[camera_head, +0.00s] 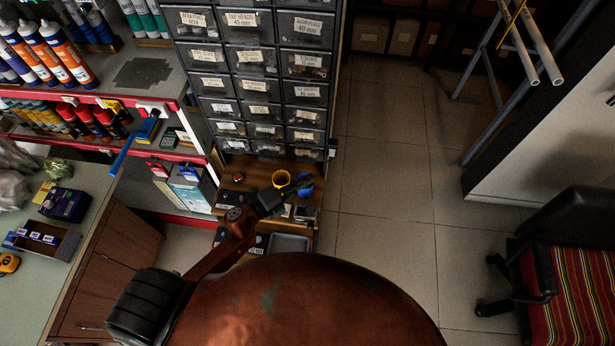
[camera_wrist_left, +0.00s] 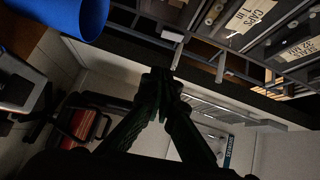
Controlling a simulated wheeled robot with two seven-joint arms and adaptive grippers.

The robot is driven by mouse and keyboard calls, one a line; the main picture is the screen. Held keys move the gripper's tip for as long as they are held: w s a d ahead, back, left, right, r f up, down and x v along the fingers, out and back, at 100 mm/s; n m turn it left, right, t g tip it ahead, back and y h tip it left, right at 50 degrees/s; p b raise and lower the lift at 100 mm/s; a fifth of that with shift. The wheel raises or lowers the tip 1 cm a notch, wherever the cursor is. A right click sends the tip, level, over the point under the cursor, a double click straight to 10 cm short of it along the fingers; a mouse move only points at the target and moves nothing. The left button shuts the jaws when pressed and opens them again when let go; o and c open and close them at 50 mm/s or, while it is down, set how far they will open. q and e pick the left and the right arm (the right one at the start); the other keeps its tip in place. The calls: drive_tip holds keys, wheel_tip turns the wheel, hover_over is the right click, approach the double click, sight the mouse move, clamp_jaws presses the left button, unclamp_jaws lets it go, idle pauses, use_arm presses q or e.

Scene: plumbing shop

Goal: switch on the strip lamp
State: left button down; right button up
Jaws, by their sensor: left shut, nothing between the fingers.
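I cannot make out the strip lamp or its switch for certain in either view. A small red round thing (camera_head: 237,177) sits on the wooden ledge below the drawers; I cannot tell if it is a switch. My left gripper (camera_head: 304,184) reaches over this ledge, its fingertips overlapping the blue cup (camera_head: 307,191) in the head view. In the left wrist view its dark fingers (camera_wrist_left: 160,84) are together and empty, with the blue cup (camera_wrist_left: 75,12) at the upper left, apart from them. My right gripper is in neither view.
The labelled drawer cabinet (camera_head: 266,84) rises behind the ledge. Shelves of tubes (camera_head: 60,54) and a workbench (camera_head: 85,222) are left. A striped chair (camera_head: 580,285) and ladder (camera_head: 500,60) are right; the tiled floor (camera_head: 385,190) between is clear.

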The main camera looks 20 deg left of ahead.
sight(334, 156)
use_arm(q)
drive_tip(key=shift+w+d+f+b, duration=0.15)
drive_tip(key=shift+w+d, duration=0.4)
drive_tip(key=shift+w, duration=1.1)
drive_tip(key=shift+w+d+f+b, duration=0.1)
drive_tip(key=shift+w+d+f, duration=0.3)
drive_tip(key=shift+w, duration=1.3)
drive_tip(key=shift+w+d+f+b, duration=0.1)
drive_tip(key=shift+w+d, duration=0.6)
drive_tip(key=shift+w, duration=0.95)
